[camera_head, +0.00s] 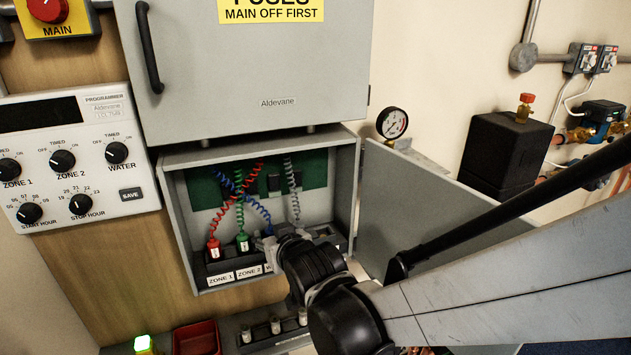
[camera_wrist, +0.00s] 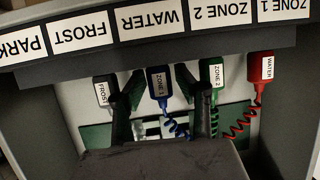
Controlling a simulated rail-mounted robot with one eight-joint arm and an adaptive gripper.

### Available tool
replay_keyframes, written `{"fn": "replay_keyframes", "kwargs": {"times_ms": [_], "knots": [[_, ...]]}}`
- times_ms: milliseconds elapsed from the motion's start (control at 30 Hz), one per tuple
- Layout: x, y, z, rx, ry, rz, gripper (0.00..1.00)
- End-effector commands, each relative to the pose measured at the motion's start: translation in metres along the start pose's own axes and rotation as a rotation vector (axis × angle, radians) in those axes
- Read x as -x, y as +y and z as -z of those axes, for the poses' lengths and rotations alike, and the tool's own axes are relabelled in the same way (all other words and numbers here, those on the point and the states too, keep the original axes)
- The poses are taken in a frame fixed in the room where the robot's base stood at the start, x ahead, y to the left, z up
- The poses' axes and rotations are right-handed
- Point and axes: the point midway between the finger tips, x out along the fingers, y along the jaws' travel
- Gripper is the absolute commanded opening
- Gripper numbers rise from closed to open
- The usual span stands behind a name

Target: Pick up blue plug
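The blue plug (camera_wrist: 160,85), labelled ZONE 1, stands at the WATER place in the wrist view, which shows the panel upside down. My gripper (camera_wrist: 160,75) is open, with one finger on each side of the blue plug and gaps visible between. In the head view my gripper (camera_head: 279,241) reaches into the open lower box and hides the blue plug. The blue coiled cord (camera_head: 258,209) runs down toward my gripper.
In the box (camera_head: 349,190), a red plug (camera_head: 214,248) stands at ZONE 1 and a green plug (camera_head: 242,242) at ZONE 2. A FROST plug (camera_wrist: 104,91) stands beside one finger. The green plug is close to the other finger. The open door (camera_head: 415,205) stands right.

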Motion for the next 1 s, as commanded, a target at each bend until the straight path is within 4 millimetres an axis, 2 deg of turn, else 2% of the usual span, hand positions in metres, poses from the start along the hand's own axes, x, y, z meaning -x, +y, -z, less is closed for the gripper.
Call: {"fn": "replay_keyframes", "kwargs": {"times_ms": [200, 433, 467, 1000], "knots": [[-0.0003, 0.0000, 0.0000, 0.000, 0.000, 0.000, 0.31], [-0.0002, -0.0001, 0.0001, 0.000, 0.000, 0.000, 0.01], [-0.0002, -0.0001, 0.0001, 0.000, 0.000, 0.000, 0.00], [0.0024, -0.0001, 0.0060, 0.000, 0.000, 0.000, 0.00]]}}
